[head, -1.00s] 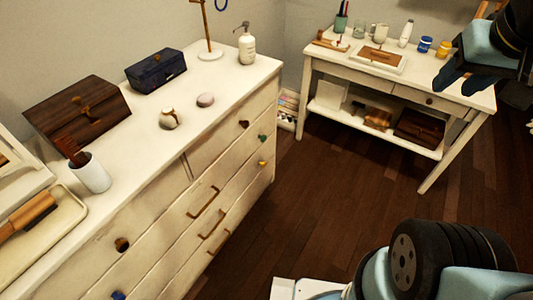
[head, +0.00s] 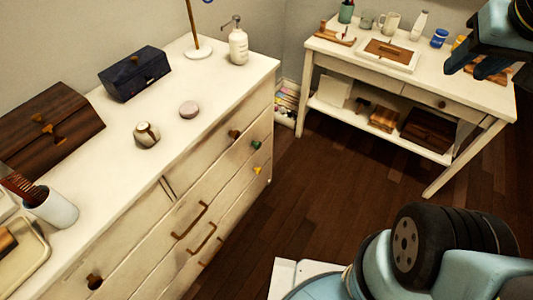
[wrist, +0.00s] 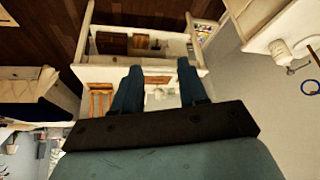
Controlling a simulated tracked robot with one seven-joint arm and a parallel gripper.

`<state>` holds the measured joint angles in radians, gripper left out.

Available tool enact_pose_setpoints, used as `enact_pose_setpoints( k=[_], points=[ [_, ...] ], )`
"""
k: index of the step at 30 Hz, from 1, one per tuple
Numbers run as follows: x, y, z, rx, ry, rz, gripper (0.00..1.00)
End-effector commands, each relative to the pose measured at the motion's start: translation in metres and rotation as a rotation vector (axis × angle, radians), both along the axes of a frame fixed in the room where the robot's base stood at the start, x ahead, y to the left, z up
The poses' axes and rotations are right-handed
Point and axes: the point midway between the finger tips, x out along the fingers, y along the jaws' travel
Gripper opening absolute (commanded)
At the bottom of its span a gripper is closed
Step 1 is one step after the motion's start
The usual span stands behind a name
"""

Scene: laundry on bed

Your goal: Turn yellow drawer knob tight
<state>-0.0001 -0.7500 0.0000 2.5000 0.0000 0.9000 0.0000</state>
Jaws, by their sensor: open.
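In the head view, the yellow drawer knob (head: 257,170) sits on the right end of the cream dresser's (head: 160,190) front, below a green knob (head: 255,144) and a brown knob (head: 234,134). My gripper (head: 478,68) is at the upper right of the head view, over the side table's front right part in the picture and well away from the knob. In the wrist view my gripper (wrist: 157,80) has its two dark blue fingers apart with nothing held between them. I cannot make out the yellow knob in the wrist view.
A soap bottle (head: 238,46), blue box (head: 136,74), brown chest (head: 45,125) and white cup (head: 52,208) stand on the dresser. A white side table (head: 350,66) with small items stands at the back right. Dark wooden floor (head: 310,190) lies clear between them.

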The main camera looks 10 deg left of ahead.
Motion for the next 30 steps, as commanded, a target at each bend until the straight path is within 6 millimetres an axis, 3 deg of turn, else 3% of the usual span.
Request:
enact_pose_setpoints(
  k=[5,11,14,20,30],
  points=[
    [0.0,0.0,0.0,0.0,0.0,0.0,0.44],
    [0.014,0.0,-0.001,-0.017,-0.003,0.016,0.64],
    [0.035,-0.004,-0.003,-0.044,-0.009,0.047,0.64],
    [0.097,-0.004,-0.015,-0.119,-0.032,0.131,0.64],
    [0.199,0.009,-0.057,-0.231,-0.079,0.311,0.64]
  ],
)
